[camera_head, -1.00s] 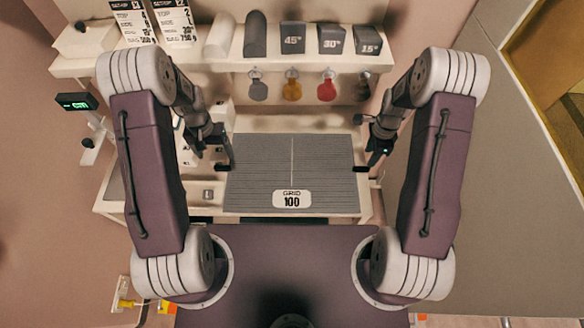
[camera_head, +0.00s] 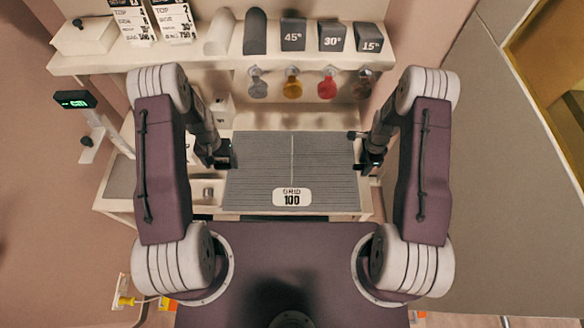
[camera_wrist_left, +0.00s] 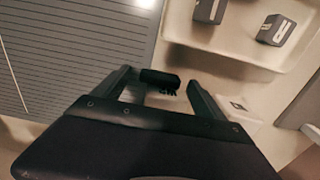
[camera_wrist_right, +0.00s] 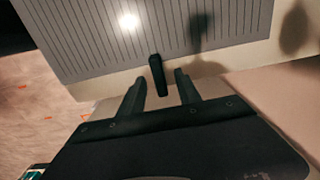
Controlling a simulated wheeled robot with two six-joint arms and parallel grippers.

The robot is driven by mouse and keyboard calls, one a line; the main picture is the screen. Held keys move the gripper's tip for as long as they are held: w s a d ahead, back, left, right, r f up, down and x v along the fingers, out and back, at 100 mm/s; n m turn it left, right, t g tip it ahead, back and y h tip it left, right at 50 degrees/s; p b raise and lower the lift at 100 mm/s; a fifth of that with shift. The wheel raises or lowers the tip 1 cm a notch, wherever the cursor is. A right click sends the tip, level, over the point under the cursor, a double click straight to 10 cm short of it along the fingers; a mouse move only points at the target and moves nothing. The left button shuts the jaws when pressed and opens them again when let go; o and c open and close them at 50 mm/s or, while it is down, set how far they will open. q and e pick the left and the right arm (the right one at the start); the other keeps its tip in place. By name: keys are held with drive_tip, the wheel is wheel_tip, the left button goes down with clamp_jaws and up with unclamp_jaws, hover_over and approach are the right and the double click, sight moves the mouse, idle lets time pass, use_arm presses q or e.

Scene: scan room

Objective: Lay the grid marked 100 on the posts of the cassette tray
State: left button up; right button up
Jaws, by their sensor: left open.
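The grid marked 100 (camera_head: 258,185) lies flat on the pale table, its label at the near edge. It also shows in the left wrist view (camera_wrist_left: 65,45) and the right wrist view (camera_wrist_right: 170,35). My left gripper (camera_head: 228,156) is open at the grid's left edge. In the left wrist view a dark tab (camera_wrist_left: 160,79) shows between its spread fingers. My right gripper (camera_head: 362,160) is open at the right edge, with a dark tab (camera_wrist_right: 158,75) between its fingers.
A white tray (camera_wrist_left: 235,45) with dark lettered blocks stands left of the grid. Behind the table is a shelf (camera_head: 160,62) with wedges marked 45, 30 and 15. Several coloured tags hang below it, including a red one (camera_head: 327,88). A small green display (camera_head: 74,99) stands at left.

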use_arm(q)
drive_tip(key=c, duration=1)
use_arm(e)
clamp_jaws()
use_arm(q)
clamp_jaws()
drive_tip(key=shift+w+r, duration=0.1)
use_arm(e)
drive_tip(key=shift+w+r, duration=0.1)
